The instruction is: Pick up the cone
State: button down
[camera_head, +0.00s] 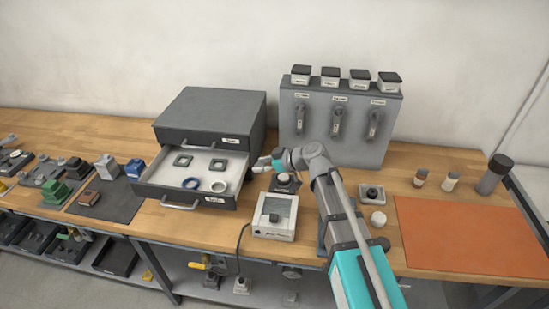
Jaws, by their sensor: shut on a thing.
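My gripper (263,165) is at the right side of the open drawer, just in front of the grey drawer cabinet. It points left, and its fingers look small and dark from here. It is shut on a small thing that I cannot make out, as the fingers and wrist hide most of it. I cannot pick out a cone clearly anywhere in the view.
The open drawer (150,180) holds two dark square parts, a blue ring (191,184) and a pale ring (219,187). A white scale (275,232) stands in front of my gripper. A grey panel (372,105) stands behind. An orange mat (465,238) lies clear at right.

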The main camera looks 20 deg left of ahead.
jog(key=shift+s+a+r+p, duration=0.15)
jog(key=shift+s+a+r, duration=0.1)
jog(key=shift+s, duration=0.3)
jog(key=shift+s+a+r+p, duration=0.15)
jog(key=shift+s+r, duration=0.1)
jog(key=shift+s, duration=0.3)
dwell(0.8)
jog(key=shift+d, duration=0.1)
